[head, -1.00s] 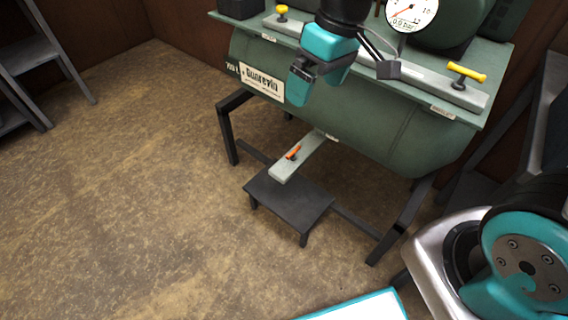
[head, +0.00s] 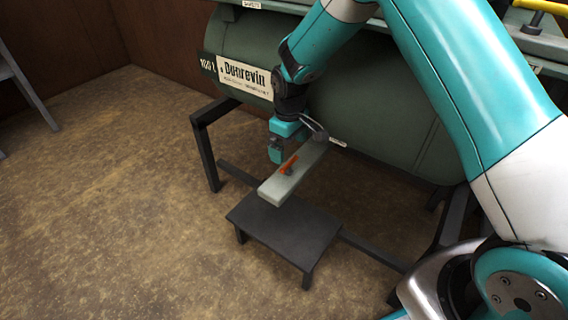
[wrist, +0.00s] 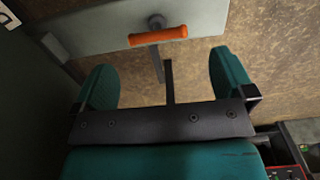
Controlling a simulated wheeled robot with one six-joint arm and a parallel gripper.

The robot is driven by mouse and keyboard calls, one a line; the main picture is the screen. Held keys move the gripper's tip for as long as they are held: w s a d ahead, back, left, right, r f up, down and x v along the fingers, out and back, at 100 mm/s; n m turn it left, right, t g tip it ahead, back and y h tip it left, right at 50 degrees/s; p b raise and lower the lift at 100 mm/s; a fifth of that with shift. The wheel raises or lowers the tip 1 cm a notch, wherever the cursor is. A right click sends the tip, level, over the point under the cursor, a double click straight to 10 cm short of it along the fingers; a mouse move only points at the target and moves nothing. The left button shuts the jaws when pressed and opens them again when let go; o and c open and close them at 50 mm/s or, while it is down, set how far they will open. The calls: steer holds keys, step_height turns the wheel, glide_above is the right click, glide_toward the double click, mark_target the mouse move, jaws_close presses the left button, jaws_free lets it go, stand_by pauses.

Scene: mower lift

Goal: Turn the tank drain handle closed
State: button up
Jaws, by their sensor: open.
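The orange drain handle (head: 288,165) sits on a pale grey-green bar (head: 273,190) that juts out from under the green tank (head: 365,110). In the wrist view the handle (wrist: 158,36) lies crosswise on its round pivot, ahead of and between my fingers. My gripper (head: 277,150) is beside the handle in the head view, just left of and above it. In the wrist view my gripper (wrist: 165,80) has its two teal fingers wide apart with nothing between them. The handle appears apart from both fingers.
A low black step (head: 285,228) stands below the bar. Black frame legs (head: 205,150) carry the tank. A yellow handle (head: 543,6) is at the top right. The brown floor (head: 110,220) to the left is clear.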

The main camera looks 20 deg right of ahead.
mark_target(289, 162)
steer(key=shift+w+d+f, duration=0.1)
steer(key=shift+d+f, duration=0.1)
steer(key=shift+d, duration=0.15)
steer(key=shift+f, duration=0.3)
steer(key=f+b, duration=0.1)
steer(key=f, duration=0.1)
steer(key=f+b, duration=0.1)
steer(key=f, duration=0.1)
steer(key=f+b, duration=0.1)
steer(key=f, duration=0.1)
steer(key=shift+a+f, duration=0.25)
steer(key=shift+f, duration=0.05)
steer(key=shift+c, duration=0.5)
steer(key=c, duration=0.6)
